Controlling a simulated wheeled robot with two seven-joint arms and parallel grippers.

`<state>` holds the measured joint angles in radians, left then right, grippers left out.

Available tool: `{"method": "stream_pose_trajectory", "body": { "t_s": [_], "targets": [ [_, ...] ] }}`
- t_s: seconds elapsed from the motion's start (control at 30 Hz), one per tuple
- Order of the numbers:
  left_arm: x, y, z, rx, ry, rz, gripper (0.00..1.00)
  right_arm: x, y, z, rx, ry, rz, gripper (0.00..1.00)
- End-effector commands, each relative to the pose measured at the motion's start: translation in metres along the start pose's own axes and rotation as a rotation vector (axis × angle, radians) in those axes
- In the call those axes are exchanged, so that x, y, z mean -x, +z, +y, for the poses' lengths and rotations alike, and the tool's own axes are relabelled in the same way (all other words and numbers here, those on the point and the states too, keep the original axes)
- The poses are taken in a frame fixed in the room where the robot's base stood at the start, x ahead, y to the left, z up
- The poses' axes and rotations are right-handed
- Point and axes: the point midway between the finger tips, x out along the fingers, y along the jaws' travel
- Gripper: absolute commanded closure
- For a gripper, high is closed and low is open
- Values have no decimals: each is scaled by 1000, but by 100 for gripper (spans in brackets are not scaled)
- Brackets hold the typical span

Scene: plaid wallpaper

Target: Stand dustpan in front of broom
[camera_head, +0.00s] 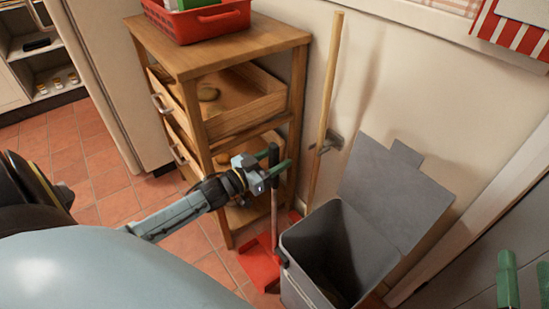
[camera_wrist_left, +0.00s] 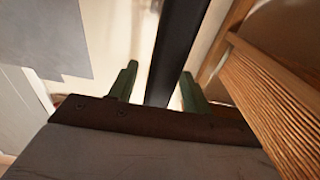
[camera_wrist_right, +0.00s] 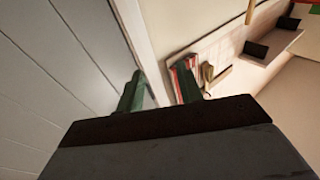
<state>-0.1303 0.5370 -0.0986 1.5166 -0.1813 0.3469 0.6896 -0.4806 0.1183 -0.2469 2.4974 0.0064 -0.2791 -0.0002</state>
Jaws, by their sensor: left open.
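The red dustpan (camera_head: 262,268) stands on the floor between the wooden drawer unit and the grey bin. Its upright handle has a dark grip (camera_head: 273,157) at the top. My left gripper (camera_head: 275,167) is open, with its green fingers on either side of this grip. In the left wrist view the dark handle (camera_wrist_left: 175,50) runs between the fingers, with gaps visible on both sides. The broom (camera_head: 325,105) leans against the wall behind, its wooden stick upright; its lower end is partly hidden by the bin. My right gripper (camera_wrist_right: 160,88) is open and empty, away at the right.
The grey bin (camera_head: 310,240) has its lid (camera_head: 385,190) raised, close to the right of the dustpan. The wooden drawer unit (camera_head: 215,60) has open drawers and a red basket (camera_head: 205,22) on top. Tiled floor (camera_head: 105,185) is clear at left.

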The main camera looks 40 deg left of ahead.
Motion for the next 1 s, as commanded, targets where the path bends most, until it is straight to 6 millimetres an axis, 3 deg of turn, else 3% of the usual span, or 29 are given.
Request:
{"method": "stream_pose_trajectory", "body": {
  "t_s": [0.17, 0.47, 0.8, 1.0],
  "targets": [
    [3, -2, 0, 1, 0, -1, 51, 0, 3, 1, 1, 1, -27, 64],
    [37, -2, 0, 1, 0, -4, 51, 11, 46, 10, 10, 26, -306, 64],
    [86, -2, 0, 1, -1, -4, 51, 47, 97, 22, 12, 58, -671, 64],
    [109, -2, 0, 1, -1, -2, 51, 71, 115, 27, 10, 74, -835, 64]
  ]
}}
